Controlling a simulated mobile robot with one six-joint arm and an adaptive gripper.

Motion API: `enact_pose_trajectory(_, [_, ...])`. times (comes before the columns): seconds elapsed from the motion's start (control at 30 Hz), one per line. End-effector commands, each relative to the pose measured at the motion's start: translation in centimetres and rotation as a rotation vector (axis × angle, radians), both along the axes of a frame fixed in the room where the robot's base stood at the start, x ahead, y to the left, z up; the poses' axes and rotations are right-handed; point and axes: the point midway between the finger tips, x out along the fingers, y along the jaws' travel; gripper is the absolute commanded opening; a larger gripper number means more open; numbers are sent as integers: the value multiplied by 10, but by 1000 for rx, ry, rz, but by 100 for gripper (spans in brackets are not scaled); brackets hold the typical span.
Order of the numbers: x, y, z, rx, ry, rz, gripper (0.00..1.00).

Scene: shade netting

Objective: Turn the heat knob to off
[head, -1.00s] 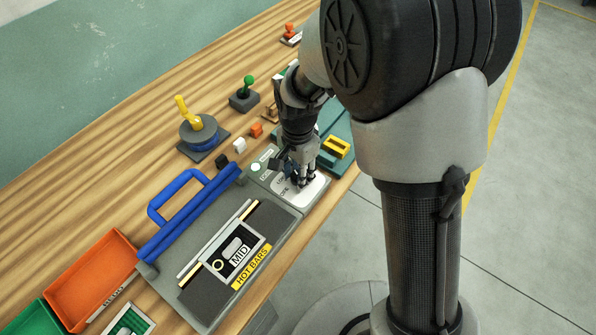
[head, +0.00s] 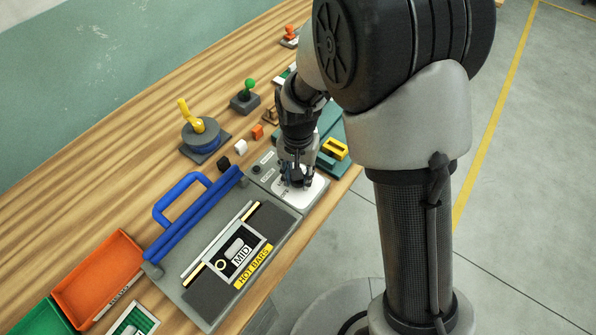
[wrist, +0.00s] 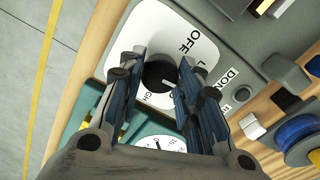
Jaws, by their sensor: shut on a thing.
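The heat knob (wrist: 158,74) is round and black with a white pointer mark, in the wrist view. It sits on a white dial plate (wrist: 150,30) lettered OFF, with other heat labels partly covered by my fingers. The pointer mark faces the lower right in that view, away from the OFF lettering. My gripper (wrist: 156,80) is shut on the knob, one finger on each side. In the head view my gripper (head: 297,180) points down onto the dial plate (head: 312,192) and hides the knob.
The grey sealer (head: 200,298) with a blue handle (head: 180,212) and a yellow HOT BARS label (head: 253,267) lies beside the dial. A teal fixture with a yellow block (head: 335,148) is behind. An orange tray (head: 98,280) stands at the left. Small blocks lie nearby.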

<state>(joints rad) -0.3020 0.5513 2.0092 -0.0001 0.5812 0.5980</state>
Motion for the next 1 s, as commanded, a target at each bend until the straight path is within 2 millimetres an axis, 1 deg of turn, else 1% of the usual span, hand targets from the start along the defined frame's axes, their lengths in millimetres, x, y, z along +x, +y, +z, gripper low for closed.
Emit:
enact_pose_trajectory(0.7, [0, 0, 1, 0, -1, 679, 8])
enact_pose_trajectory(1.0, [0, 0, 1, 0, -1, 945, 8])
